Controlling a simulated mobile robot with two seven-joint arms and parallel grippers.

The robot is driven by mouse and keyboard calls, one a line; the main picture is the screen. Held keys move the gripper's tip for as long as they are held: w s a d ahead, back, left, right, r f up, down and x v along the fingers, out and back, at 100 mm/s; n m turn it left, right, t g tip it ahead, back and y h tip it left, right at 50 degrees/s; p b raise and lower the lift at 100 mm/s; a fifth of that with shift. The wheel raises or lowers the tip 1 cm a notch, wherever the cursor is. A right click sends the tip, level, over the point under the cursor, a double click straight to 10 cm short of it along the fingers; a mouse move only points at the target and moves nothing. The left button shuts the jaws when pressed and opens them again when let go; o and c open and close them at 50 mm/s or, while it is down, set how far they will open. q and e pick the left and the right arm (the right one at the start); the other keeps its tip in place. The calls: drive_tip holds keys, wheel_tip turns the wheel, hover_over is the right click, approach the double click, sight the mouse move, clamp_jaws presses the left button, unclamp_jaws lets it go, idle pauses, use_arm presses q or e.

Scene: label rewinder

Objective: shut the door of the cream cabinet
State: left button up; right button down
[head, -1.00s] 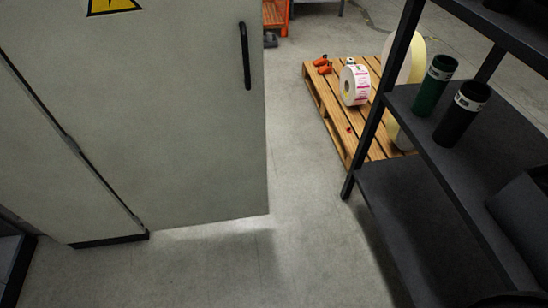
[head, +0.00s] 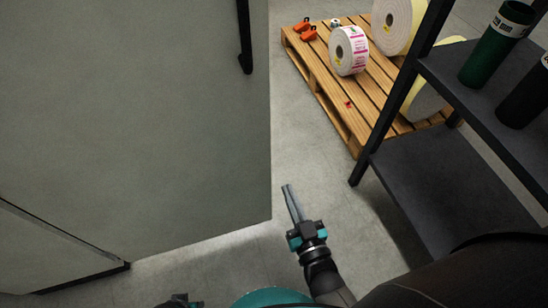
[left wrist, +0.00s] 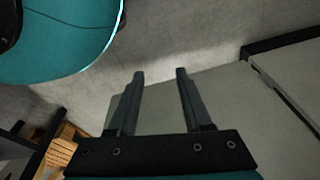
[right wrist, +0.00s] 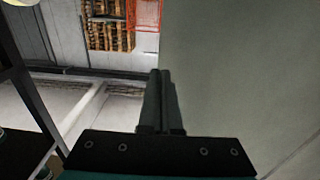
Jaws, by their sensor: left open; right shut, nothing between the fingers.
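The cream cabinet's door (head: 150,120) stands open and fills the left of the head view, with a black vertical handle (head: 244,38) near its free edge. Part of the cabinet body (head: 45,265) shows at the lower left. My right gripper (head: 288,188) is shut and empty, just right of the door's free edge. In the right wrist view the door (right wrist: 245,70) is a plain panel to the right of the shut fingers (right wrist: 160,72). My left gripper (left wrist: 160,74) is open and empty, low in front of the door (left wrist: 235,110); only a bit shows in the head view.
A black shelf rack (head: 440,185) stands close on the right, holding a green tube (head: 490,50) and a black tube (head: 525,95). Behind it a wooden pallet (head: 325,88) carries label rolls (head: 348,50). A strip of floor lies between door and rack.

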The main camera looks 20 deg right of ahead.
drive_tip(key=b, duration=0.3)
approach(270, 147)
drive_tip(key=w, duration=0.5)
drive_tip(key=shift+w, duration=0.15)
use_arm(q)
drive_tip(key=w+d+r, duration=0.2)
drive_tip(key=w+r, duration=0.1)
drive_tip(key=r, duration=0.3)
drive_tip(key=shift+w+r+t, duration=0.25)
drive_tip(key=shift+w+t, duration=0.05)
use_arm(e)
drive_tip(key=shift+w, duration=0.75)
